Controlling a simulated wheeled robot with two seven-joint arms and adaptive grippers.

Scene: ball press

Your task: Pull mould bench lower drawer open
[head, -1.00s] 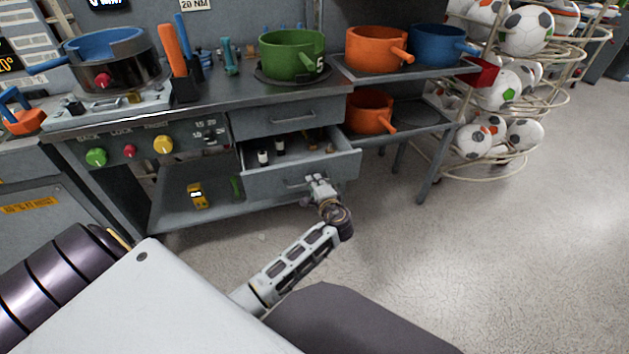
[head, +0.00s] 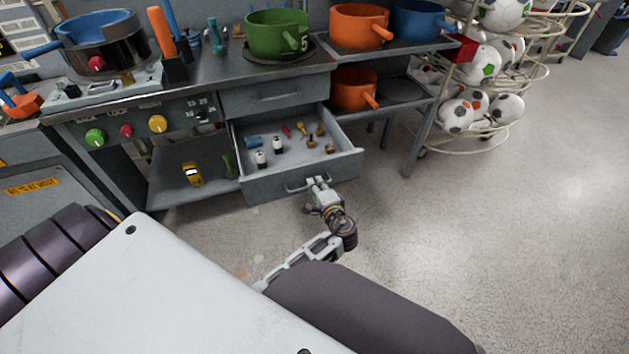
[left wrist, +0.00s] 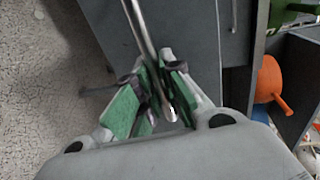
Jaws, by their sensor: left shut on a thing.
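The mould bench's lower drawer (head: 262,185) is pulled well out in the head view, with its inside showing. Its front carries a bar handle (head: 308,183). My left gripper (head: 316,184) is at that handle. In the left wrist view, the green-padded fingers of my left gripper (left wrist: 158,98) are shut around the metal handle bar (left wrist: 140,25). The upper drawer (head: 275,96) above is shut. My right gripper is not in view.
Small bottles (head: 277,145) and brass fittings (head: 320,129) lie in the drawer. A green pot (head: 275,35) stands on the bench top. An orange pot (head: 352,90) sits on the side shelf. A ball rack (head: 470,90) stands at right. The floor in front is clear.

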